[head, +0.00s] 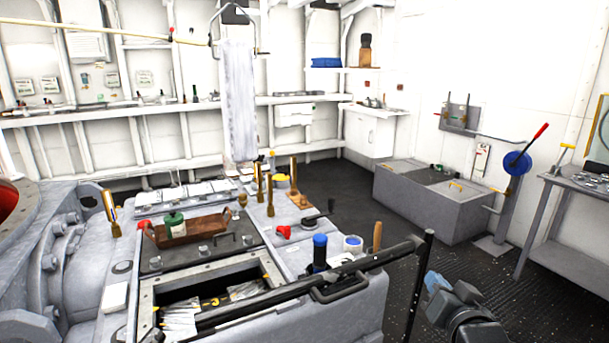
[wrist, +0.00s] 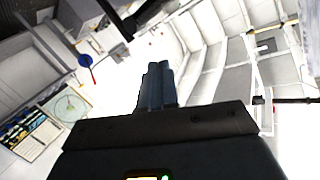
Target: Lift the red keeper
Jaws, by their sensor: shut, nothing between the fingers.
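A small red piece (head: 284,232), which looks like the red keeper, sits on top of the grey machine casing (head: 365,308) in the middle of the head view. My gripper (head: 434,281) is at the lower right of the head view, out over the dark floor and well to the right of the red piece. Its blue-grey fingers also show in the wrist view (wrist: 158,84), pressed together with nothing between them. The red piece cannot be made out in the wrist view.
A long black bar (head: 300,295) crosses the casing's front, above an open bay. A blue-capped bottle (head: 319,252), a wooden handle (head: 377,237) and upright brass rods (head: 269,195) stand near the red piece. A brown tray (head: 192,230) lies left.

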